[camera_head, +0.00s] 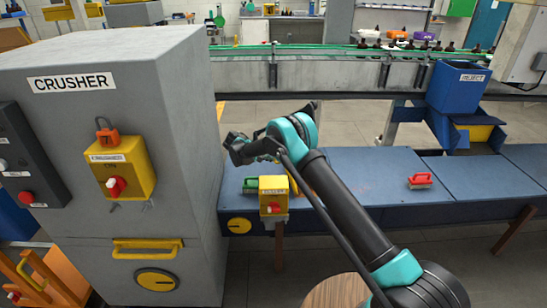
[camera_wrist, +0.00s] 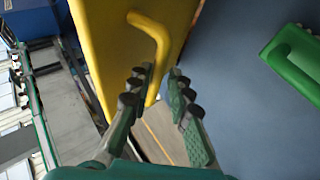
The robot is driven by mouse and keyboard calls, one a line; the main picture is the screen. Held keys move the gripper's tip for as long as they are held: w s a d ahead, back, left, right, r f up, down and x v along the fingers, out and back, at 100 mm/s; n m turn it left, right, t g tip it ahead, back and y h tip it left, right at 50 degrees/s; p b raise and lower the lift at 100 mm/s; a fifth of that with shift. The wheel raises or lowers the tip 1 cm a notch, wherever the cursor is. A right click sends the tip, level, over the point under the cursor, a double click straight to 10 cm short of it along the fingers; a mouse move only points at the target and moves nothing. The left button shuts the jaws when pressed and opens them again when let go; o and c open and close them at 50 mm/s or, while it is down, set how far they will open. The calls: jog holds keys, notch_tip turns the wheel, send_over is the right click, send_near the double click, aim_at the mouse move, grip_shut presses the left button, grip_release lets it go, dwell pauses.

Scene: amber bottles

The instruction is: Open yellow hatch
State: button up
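The yellow hatch (camera_wrist: 105,50) fills the upper middle of the wrist view as a flat yellow panel with a curved yellow handle (camera_wrist: 158,40). My gripper (camera_wrist: 161,70) is open, with its two dark, knobbed fingers apart. The lower end of the handle shows between the fingertips; I cannot tell whether either finger touches it. In the head view my gripper (camera_head: 243,149) is over the left end of the blue table, beside the crusher. There my arm hides most of the hatch.
The grey crusher (camera_head: 185,150) stands close on the left. A small yellow switch box (camera_head: 273,187) is at the table's front edge. A green-handled brush (camera_wrist: 295,62) lies near the gripper. A red brush (camera_head: 420,181) lies farther right on the blue table (camera_head: 370,168).

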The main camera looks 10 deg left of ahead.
jog(key=shift+o, duration=1.1)
jog(key=shift+s+a+f, duration=0.1)
jog(key=shift+a+f, duration=0.25)
jog(key=shift+f, duration=0.05)
jog(key=shift+o, duration=0.7)
jog(key=shift+r, duration=0.1)
jog(key=shift+d+r, duration=0.1)
jog(key=shift+r, duration=0.05)
jog(key=v, duration=0.7)
jog(key=shift+s+r, duration=0.1)
jog(key=shift+s, duration=0.1)
